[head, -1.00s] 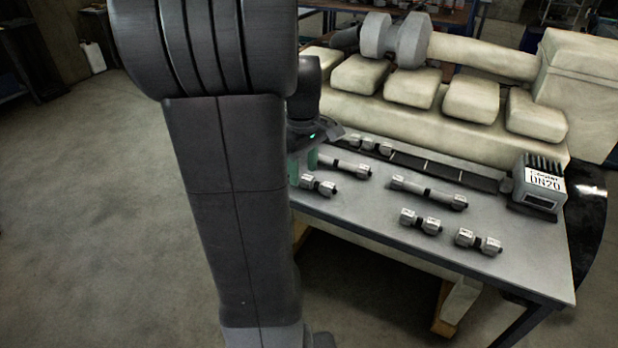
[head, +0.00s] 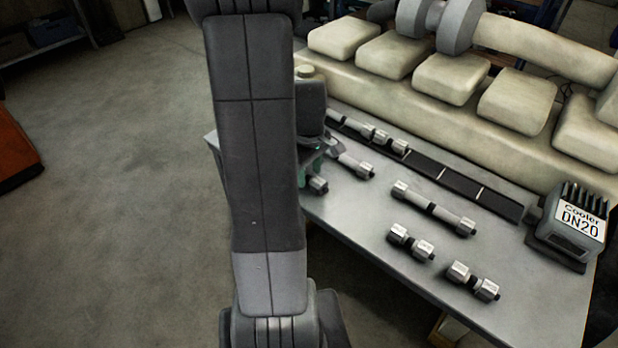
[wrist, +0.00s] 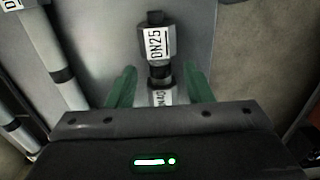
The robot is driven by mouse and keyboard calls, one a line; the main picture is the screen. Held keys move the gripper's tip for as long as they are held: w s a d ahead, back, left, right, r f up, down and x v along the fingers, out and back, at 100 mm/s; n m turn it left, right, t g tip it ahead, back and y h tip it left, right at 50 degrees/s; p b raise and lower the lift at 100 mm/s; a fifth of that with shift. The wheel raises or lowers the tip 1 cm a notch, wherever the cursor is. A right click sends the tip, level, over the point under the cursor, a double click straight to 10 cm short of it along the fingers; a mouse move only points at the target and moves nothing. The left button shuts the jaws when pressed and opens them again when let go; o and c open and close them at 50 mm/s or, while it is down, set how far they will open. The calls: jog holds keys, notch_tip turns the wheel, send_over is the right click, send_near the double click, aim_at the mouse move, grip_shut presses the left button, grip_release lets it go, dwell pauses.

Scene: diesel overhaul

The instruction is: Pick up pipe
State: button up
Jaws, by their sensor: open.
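Several grey pipe pieces lie on the bench, and I cannot tell which one the task means. In the wrist view, a short pipe (wrist: 158,42) with hex ends, a dark middle and a DN25 label lies between the green fingers of my gripper (wrist: 159,72). The fingers are open, one on each side of its near end, and that end is partly hidden by my gripper body. A long pipe (wrist: 55,48) with a black band lies to the left. In the head view, my gripper is mostly hidden behind my arm, above a short pipe (head: 317,184) at the bench's left part.
The grey bench (head: 390,285) also holds a long pipe (head: 433,208), two short pipes (head: 411,242) (head: 473,281) and a black rack strip (head: 450,178) with fittings. A cooler box (head: 578,222) marked DN20 stands at right. A cream engine block (head: 420,110) stands behind.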

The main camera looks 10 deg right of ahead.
jog(key=shift+f, duration=0.4)
grip_shut()
jog(key=shift+r, duration=0.1)
